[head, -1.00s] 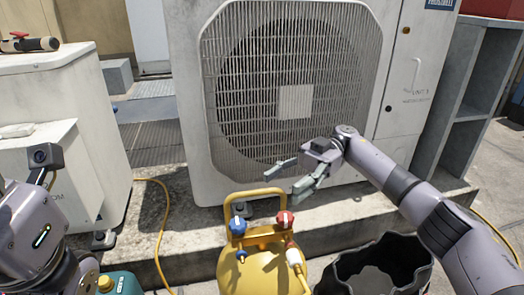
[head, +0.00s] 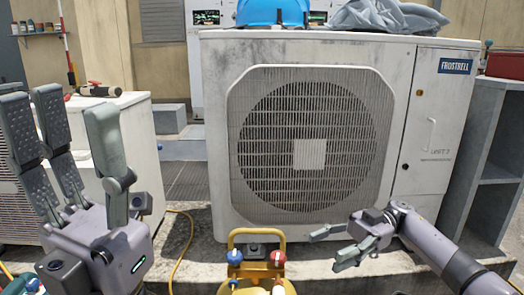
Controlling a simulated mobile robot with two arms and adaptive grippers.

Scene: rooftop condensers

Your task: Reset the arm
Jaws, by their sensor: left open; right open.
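My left gripper (head: 72,118) is at the left of the head view, raised with its grey fingers pointing up. Its fingers are spread, and nothing is between them. My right gripper (head: 328,250) is in front of the lower right part of the large condenser unit (head: 412,140). Its fingers point left and stand apart, with nothing between them. My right arm comes in from the lower right corner.
A yellow cylinder (head: 256,236) with blue and red valves stands at the bottom centre, left of my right gripper. A blue hard hat (head: 272,12) and grey cloth (head: 388,17) lie on the condenser. A grey shelf frame (head: 489,170) stands at the right.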

